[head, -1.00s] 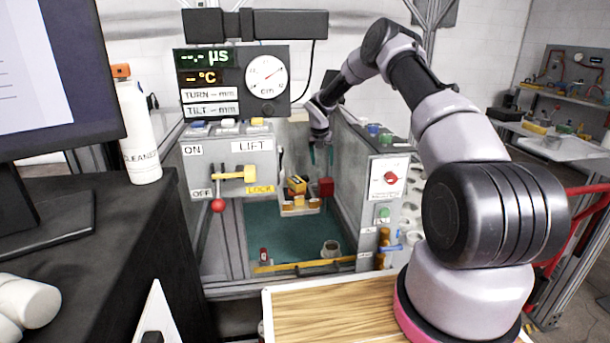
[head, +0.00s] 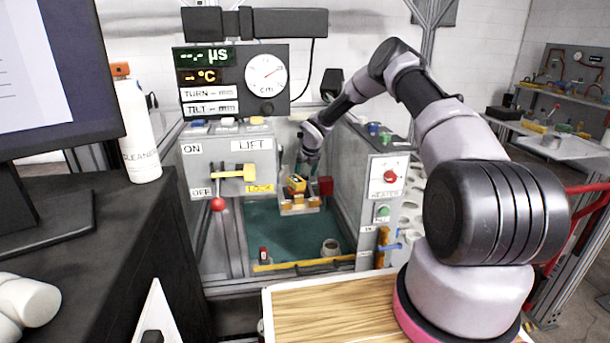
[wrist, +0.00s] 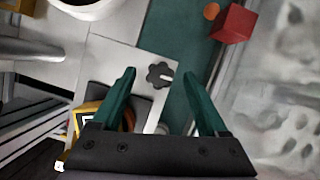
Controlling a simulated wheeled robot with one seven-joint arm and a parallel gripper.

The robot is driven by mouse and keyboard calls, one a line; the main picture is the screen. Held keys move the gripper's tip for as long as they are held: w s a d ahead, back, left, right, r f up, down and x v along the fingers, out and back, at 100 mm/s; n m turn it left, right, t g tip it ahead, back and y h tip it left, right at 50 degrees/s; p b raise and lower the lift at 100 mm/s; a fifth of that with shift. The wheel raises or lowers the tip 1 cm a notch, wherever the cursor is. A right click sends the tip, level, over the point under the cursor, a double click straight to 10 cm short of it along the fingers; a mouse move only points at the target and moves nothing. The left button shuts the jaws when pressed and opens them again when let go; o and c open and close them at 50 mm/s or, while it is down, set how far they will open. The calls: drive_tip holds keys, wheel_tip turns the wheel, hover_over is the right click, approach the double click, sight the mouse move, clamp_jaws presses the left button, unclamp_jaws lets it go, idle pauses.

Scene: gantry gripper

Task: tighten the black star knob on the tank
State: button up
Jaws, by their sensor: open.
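The black star knob (wrist: 159,75) shows in the wrist view, on a light grey plate (wrist: 110,62) by its edge. My gripper (wrist: 158,78) is open, with its two green fingers apart. In the picture the knob lies between the fingertips; I cannot tell the height gap, and no contact shows. In the head view my gripper (head: 303,165) is down inside the tank (head: 345,195), above the yellow and grey fixture. The knob is not discernible in the head view.
A red block (wrist: 233,22) is right of the fingers, also seen in the head view (head: 326,186). A yellow-framed device (wrist: 92,118) sits beside the left finger. The tank's side wall stands close on the right. A grey cup (head: 330,247) stands at the tank's front.

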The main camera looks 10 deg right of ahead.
drive_tip(key=shift+w+f, duration=0.15)
drive_tip(key=shift+f, duration=0.2)
clamp_jaws()
drive_tip(key=shift+a+m, duration=0.1)
drive_tip(key=shift+m, duration=0.2)
